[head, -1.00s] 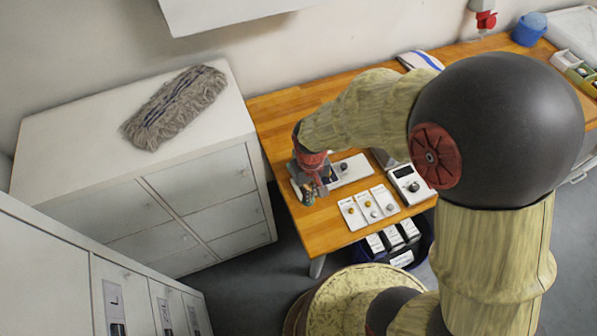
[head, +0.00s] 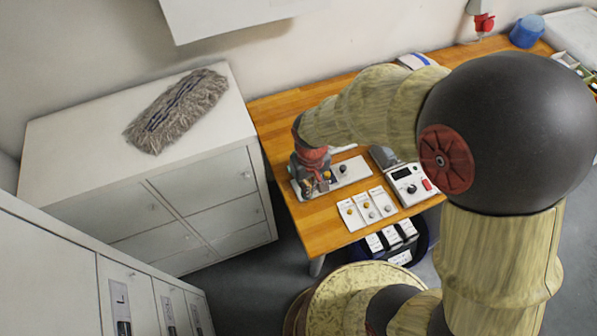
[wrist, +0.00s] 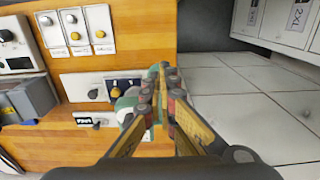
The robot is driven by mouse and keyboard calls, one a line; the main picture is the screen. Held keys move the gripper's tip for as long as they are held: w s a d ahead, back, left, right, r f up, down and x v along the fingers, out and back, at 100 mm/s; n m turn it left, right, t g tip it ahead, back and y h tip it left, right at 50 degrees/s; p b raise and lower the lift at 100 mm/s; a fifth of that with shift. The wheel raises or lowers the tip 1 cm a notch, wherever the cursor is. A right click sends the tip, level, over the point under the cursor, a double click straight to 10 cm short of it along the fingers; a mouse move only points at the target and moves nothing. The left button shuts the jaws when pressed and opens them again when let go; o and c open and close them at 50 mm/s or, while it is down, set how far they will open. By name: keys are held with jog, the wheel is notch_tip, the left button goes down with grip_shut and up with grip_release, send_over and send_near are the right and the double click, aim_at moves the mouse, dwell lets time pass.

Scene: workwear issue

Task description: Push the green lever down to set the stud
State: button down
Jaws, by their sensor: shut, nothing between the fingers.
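My gripper (head: 316,186) is shut and empty, pointing down at the near left end of the wooden table. In the wrist view my gripper (wrist: 160,88) has its fingertips together in front of a small pale and green fixture. A green part, which looks like the green lever (wrist: 127,103), shows just left of the fingers. The fingers cover much of it, so I cannot tell whether they touch it or how far down it is. The stud cannot be made out.
A white plate with knobs (wrist: 75,88) lies beside the fixture. Further along are small knob plates (head: 386,201), a control box (head: 408,186) and a grey block (wrist: 35,97). A white cabinet (head: 75,140) bears a mop head (head: 178,110).

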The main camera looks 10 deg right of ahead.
notch_tip(320, 180, up, 9)
jog(key=p, duration=0.6)
dwell(0.5)
jog(key=shift+s, duration=0.1)
dwell(0.4)
jog(key=s+d+m+t+b, duration=0.3)
jog(key=s+d+b, duration=0.7)
jog(key=b, duration=1.4)
jog(key=d+t, duration=0.1)
jog(key=t, duration=0.1)
jog(key=shift+d+f+t, duration=0.15)
jog(key=shift+d+t, duration=0.05)
jog(key=shift+t, duration=0.1)
jog(key=c, duration=2.6)
grip_release()
